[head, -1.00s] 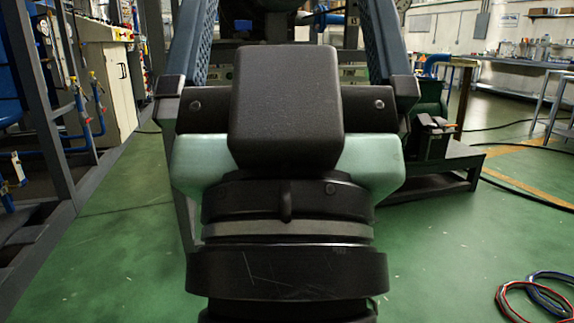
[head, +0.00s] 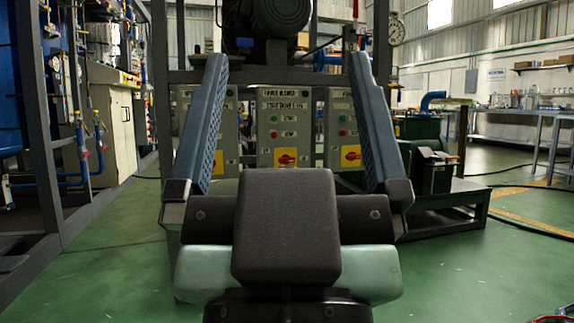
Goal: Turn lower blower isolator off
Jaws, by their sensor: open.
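Three grey control boxes stand side by side ahead in the head view: a left box (head: 229,130), a middle box (head: 284,105) and a right box (head: 341,115). Each has a yellow plate with a red rotary isolator; the left isolator (head: 217,162), the middle isolator (head: 286,158) and the right isolator (head: 351,156) show. Their labels are too small to read surely, so I cannot tell which is the lower blower's. My gripper (head: 288,62) is open and empty, its blue fingers spread towards the boxes. The fingers partly cover the outer boxes. Handle angles are hard to judge.
A dark motor (head: 275,18) sits above the boxes on a grey frame. A green machine on a dark stand (head: 440,195) is to the right. Blue pipes and a grey frame (head: 45,160) stand at left. The green floor is clear between.

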